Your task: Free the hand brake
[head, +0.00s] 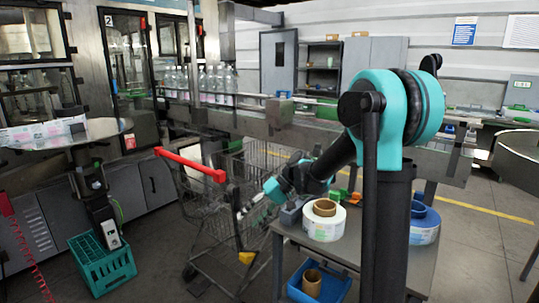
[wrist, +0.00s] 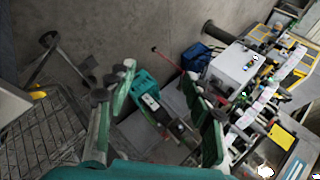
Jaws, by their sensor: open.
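I cannot make out the hand brake for certain in either view. A reel holder stands at the left of the head view, with a black mechanism (head: 90,180) under a flat label reel (head: 100,130). My gripper (head: 272,190) is in the middle of the head view, in front of the wire trolley and well right of the reel holder. In the wrist view my gripper (wrist: 160,78) has its two green fingers spread, with nothing held between them. A teal and grey part (wrist: 148,98) shows beyond the fingers; I cannot tell what it is.
A wire trolley (head: 205,225) with a red handle (head: 190,165) stands between the reel holder and my arm. A grey table (head: 290,225) carries label rolls (head: 323,230). A green crate (head: 103,262) is on the floor at left. A bottle conveyor (head: 240,120) runs behind.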

